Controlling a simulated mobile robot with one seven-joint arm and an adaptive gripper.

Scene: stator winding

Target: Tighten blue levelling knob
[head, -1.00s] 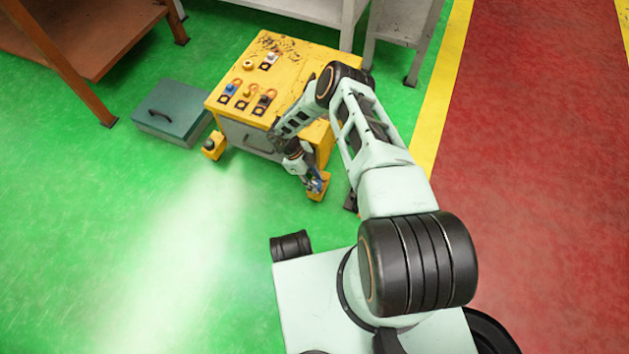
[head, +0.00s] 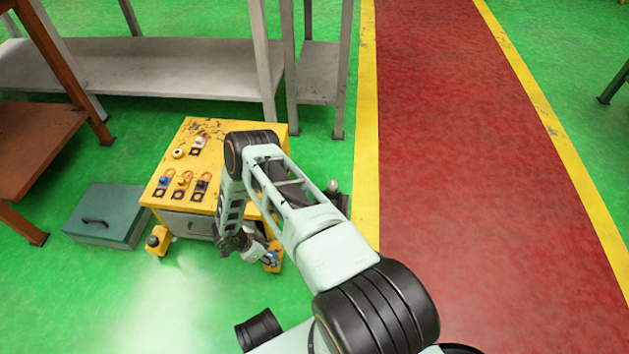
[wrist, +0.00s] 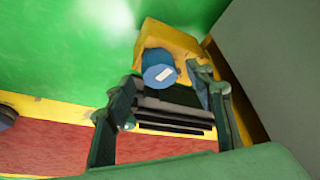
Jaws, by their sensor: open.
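The blue levelling knob (wrist: 160,72) shows in the wrist view as a round blue cap with a white mark, on a yellow bracket (wrist: 185,40). My gripper (wrist: 166,86) has its dark fingers apart, one on each side of the knob's lower edge. I cannot tell whether either finger touches it. In the head view my gripper (head: 262,256) is low at the front right corner of the yellow cabinet (head: 255,135), beside a yellow foot (head: 273,264). My gripper and arm hide the knob there.
Another yellow foot (head: 157,240) with a dark knob stands at the cabinet's front left. A teal box (head: 105,210) lies left of it. A grey shelf (head: 150,70) stands behind. Green floor is open in front. The grey cabinet side (wrist: 265,70) is close on the right in the wrist view.

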